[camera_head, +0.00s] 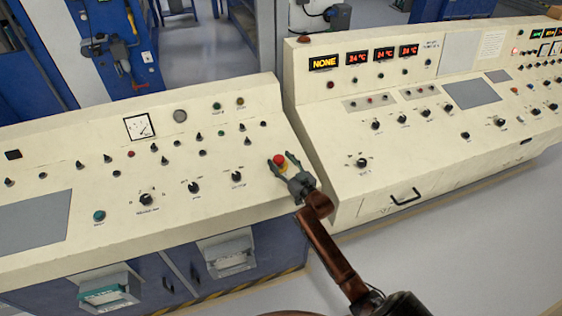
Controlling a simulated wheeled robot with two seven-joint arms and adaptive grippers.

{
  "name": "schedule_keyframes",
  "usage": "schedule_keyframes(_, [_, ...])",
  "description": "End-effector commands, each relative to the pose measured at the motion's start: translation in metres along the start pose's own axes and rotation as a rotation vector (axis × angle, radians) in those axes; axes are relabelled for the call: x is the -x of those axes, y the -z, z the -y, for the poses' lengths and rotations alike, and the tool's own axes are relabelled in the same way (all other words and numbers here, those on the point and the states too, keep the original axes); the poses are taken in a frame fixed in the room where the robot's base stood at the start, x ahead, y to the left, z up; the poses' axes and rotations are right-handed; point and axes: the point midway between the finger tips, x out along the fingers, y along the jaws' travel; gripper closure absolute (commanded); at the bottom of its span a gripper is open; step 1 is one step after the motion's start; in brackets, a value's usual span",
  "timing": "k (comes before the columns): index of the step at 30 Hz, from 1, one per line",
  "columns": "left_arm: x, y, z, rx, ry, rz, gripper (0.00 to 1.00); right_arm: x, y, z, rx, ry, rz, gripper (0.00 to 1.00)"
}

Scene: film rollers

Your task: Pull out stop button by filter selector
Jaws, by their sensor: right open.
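The red stop button (279,160) sits on a yellow base at the right end of the left cream console. My right gripper (283,166) is open, with its fingers on either side of the button and its yellow base. I cannot tell whether the fingers touch it. My right arm reaches up to it from the bottom right. A black selector knob (237,177) is on the same console, left of the button; its label is too small to read. My left gripper is not in view.
The left console's sloping panel (60,163) carries several knobs, lamps and a gauge (139,127). A second cream console (340,130) with lit displays stands to the right, across a narrow gap. Open floor (450,250) lies in front of it.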

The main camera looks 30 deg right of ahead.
Motion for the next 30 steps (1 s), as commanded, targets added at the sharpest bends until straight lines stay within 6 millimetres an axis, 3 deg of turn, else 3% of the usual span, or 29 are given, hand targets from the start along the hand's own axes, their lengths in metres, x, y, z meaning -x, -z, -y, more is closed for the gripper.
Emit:
schedule_keyframes(8, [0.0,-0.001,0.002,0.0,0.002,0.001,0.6,0.018,-0.002,0.0,-0.001,0.0,0.003,0.49])
schedule_keyframes(21, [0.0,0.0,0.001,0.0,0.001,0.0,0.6,0.102,-0.001,0.0,0.001,0.0,0.002,0.49])
schedule_keyframes(30, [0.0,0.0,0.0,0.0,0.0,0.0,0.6,0.12,0.0,0.0,0.0,0.0,0.0,0.49])
